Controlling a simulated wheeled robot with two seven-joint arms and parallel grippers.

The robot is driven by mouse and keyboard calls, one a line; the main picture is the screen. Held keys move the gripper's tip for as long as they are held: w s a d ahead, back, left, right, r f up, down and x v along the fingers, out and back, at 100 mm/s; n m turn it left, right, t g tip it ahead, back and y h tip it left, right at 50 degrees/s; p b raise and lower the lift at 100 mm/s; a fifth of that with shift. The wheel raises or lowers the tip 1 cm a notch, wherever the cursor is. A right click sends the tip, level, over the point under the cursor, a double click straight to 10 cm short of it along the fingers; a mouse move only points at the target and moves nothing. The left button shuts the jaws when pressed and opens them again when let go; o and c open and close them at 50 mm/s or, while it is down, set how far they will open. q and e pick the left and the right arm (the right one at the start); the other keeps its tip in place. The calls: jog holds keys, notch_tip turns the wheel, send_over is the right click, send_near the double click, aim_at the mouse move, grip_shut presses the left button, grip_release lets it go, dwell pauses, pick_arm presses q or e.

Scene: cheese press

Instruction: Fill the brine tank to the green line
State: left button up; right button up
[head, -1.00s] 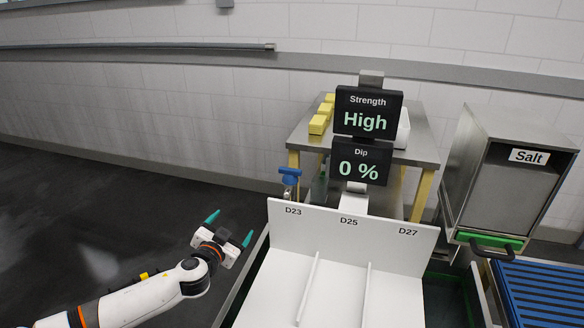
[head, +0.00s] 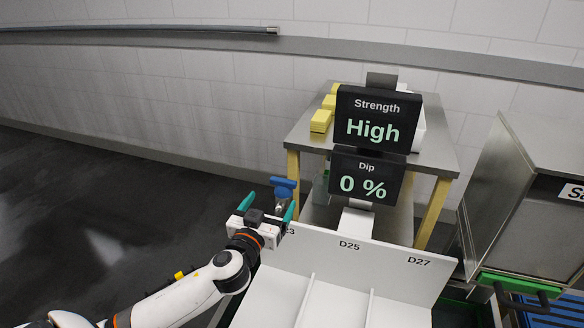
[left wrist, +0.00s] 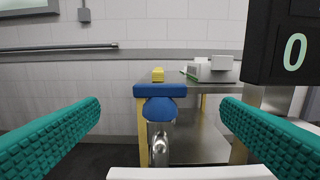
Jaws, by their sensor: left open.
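The blue-handled tap (head: 284,187) stands behind the white panel marked D25 (head: 349,246). In the left wrist view its blue handle (left wrist: 160,91) lies between my fingers but beyond them, with a shiny metal body below. My left gripper (head: 265,203) is open, its two teal fingers on either side of the tap's line, holding nothing. The display (head: 372,131) reads Strength High, and the lower display (head: 366,177) reads Dip 0 %. The brine tank is mostly hidden under the white panel and dividers. I see no green line. My right gripper is out of view.
A steel table (head: 433,158) with yellow legs stands behind the displays, carrying yellow blocks (head: 321,120). A steel salt hopper (head: 512,200) with a green-edged front stands at the right. Open dark floor (head: 110,190) lies to the left.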

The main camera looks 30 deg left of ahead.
aim_at(282, 183)
pick_arm(q)
jog(key=x, duration=0.2)
jog(key=p+x, duration=0.1)
jog(key=x, duration=0.3)
jog(key=shift+w+r, duration=0.15)
jog(key=shift+r, duration=0.2)
jog(key=x, duration=0.4)
jog(key=shift+w+f+p, duration=0.1)
jog(key=shift+f+p, duration=0.1)
jog(key=shift+p, duration=0.2)
jog(key=shift+w+a, duration=0.1)
jog(key=shift+w, duration=0.45)
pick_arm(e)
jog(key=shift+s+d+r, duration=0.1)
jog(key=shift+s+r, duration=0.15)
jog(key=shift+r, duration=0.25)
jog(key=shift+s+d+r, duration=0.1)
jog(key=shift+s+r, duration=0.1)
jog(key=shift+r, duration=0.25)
pick_arm(q)
jog(key=c, duration=1)
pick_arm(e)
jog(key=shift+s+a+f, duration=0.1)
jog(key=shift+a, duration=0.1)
